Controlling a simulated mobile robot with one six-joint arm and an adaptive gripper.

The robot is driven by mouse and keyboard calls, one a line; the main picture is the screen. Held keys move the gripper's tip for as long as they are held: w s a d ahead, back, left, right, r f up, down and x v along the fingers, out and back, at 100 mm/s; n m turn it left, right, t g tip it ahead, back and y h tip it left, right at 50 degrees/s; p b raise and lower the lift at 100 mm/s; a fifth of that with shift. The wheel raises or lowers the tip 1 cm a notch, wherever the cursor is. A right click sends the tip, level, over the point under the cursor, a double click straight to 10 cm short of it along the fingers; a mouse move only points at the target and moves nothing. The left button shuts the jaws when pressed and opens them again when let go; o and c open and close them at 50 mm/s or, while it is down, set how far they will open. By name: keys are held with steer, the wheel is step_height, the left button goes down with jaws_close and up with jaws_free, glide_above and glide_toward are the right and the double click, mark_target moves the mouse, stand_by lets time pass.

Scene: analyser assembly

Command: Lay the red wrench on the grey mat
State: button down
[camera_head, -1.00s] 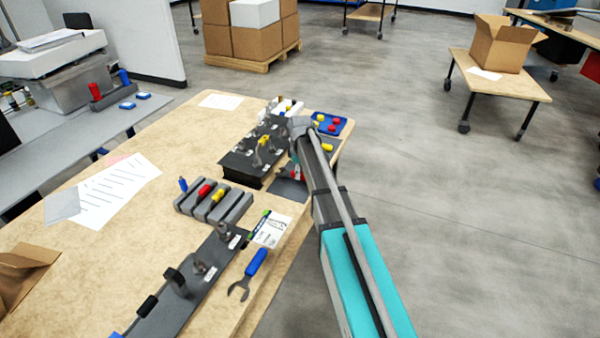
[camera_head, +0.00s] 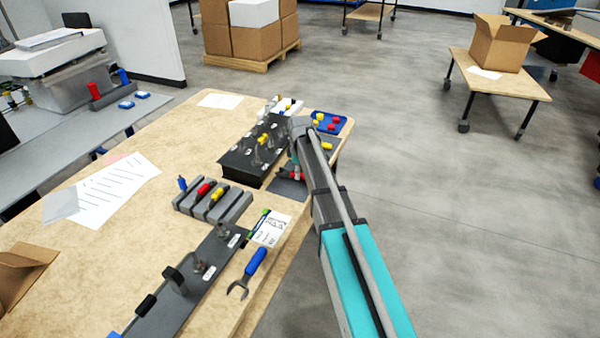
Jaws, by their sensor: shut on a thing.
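The grey mat (camera_head: 284,189) lies on the wooden table near its right edge, beside the black box and partly covered by my arm. A small red part of the red wrench (camera_head: 298,176) shows low over the mat, at the left side of my arm. My gripper (camera_head: 296,169) is mostly hidden behind my own wrist and is shut on the red wrench. Most of the wrench is hidden, and I cannot tell whether it touches the mat.
A black box (camera_head: 238,164) with fittings stands left of the mat. A blue tray (camera_head: 344,131) with red and yellow pieces lies behind. A grey rack (camera_head: 237,209), a printed card (camera_head: 271,229) and a blue-handled wrench (camera_head: 255,262) are nearer. Open floor lies to the right.

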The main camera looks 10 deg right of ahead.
steer(key=shift+f, duration=0.25)
steer(key=shift+c, duration=1.7)
jaws_free()
steer(key=shift+r, duration=0.2)
